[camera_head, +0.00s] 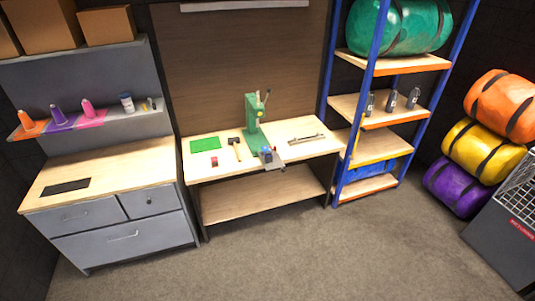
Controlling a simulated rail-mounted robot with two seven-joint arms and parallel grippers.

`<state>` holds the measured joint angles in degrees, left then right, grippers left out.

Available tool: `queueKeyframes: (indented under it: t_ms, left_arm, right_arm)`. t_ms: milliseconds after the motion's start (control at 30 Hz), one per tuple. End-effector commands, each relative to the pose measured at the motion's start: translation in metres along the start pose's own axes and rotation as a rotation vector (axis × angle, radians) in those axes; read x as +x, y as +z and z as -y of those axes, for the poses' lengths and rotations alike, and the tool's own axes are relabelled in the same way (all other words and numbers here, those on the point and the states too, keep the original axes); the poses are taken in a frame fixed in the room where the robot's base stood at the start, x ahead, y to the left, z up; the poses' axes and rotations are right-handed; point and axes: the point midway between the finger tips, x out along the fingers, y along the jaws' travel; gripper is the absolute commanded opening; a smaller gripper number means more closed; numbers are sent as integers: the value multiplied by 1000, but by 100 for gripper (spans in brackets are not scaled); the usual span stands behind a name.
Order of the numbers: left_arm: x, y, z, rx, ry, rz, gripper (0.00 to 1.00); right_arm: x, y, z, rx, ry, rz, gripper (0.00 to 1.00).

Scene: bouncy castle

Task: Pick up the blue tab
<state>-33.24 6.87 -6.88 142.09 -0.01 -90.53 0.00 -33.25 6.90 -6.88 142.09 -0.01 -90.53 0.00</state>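A small blue item (267,154) sits at the foot of the green press (252,125) on the wooden workbench (300,152). It is too small to tell whether it is the blue tab or part of the press. No other small blue piece can be made out on the bench. Neither of my grippers is in view.
A green mat (204,145), a mallet (235,148), a small red item (214,161) and a long thin tool (307,139) lie on the bench. A grey cabinet (105,228) stands left, a blue-framed shelf (375,60) right. The carpet in front is clear.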

Motion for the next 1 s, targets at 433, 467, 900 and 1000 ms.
queueKeyframes:
  t_ms: [433, 467, 900, 1000]
  left_arm:
    - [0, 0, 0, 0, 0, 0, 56]
    - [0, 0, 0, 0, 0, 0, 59]
    - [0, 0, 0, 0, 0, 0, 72]
    - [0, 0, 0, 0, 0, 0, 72]
  right_arm:
    - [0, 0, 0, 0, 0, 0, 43]
    - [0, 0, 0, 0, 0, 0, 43]
    - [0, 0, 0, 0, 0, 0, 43]
    - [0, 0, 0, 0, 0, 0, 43]
